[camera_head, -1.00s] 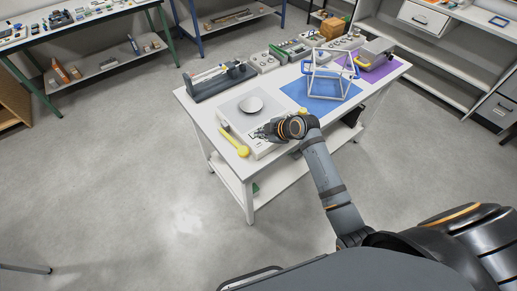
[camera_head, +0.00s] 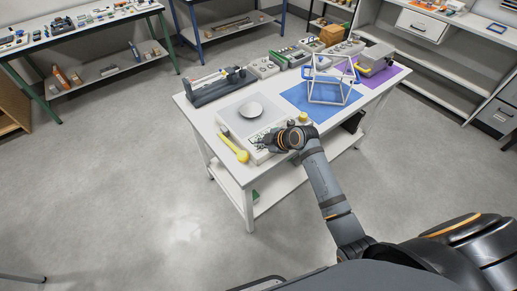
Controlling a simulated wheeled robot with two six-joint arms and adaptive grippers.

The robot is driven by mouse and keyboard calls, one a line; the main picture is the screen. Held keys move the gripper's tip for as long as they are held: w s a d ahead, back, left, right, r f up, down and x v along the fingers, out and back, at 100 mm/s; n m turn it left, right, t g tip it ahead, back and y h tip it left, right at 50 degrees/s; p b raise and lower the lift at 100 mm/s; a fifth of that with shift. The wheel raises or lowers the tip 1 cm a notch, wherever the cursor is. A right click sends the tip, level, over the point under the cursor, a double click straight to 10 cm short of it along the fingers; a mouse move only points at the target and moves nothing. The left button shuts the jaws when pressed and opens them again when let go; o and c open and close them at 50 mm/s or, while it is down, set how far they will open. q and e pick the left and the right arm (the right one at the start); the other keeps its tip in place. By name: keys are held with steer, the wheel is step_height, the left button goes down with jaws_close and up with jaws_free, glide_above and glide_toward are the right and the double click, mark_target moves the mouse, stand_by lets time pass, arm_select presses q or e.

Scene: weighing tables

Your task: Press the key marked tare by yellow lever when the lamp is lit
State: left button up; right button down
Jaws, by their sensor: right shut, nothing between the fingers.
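A weighing device (camera_head: 234,116) with a round metal pan (camera_head: 251,109) stands near the front left of the white table (camera_head: 207,131). A yellow lever (camera_head: 236,149) lies along its front left side. My right gripper (camera_head: 259,142) is shut and empty, over the front panel of the device, just right of the lever. The panel's keys and their markings are too small to read, and the gripper hides part of them. I cannot make out a lamp or whether it is lit. My left gripper is not in view.
A white wire-frame cube (camera_head: 328,82) stands on a blue mat (camera_head: 299,96). A grey device (camera_head: 376,59) sits on a purple mat (camera_head: 397,70). A dark grey instrument (camera_head: 216,91) lies behind the scale. A yellow knob (camera_head: 303,117) shows beside my right wrist.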

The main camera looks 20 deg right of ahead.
mark_target(260, 151)
steer(key=shift+f, duration=0.1)
stand_by(0.6)
steer(key=shift+f, duration=0.35)
steer(key=shift+f+b, duration=0.4)
steer(key=shift+b, duration=0.05)
stand_by(0.4)
steer(key=shift+r, duration=0.15)
steer(key=shift+r+p, duration=0.7)
steer(key=shift+p, duration=0.1)
step_height(260, 151, up, 5)
steer(key=p, duration=0.4)
steer(key=shift+r+p, duration=0.1)
steer(key=shift+p, duration=0.25)
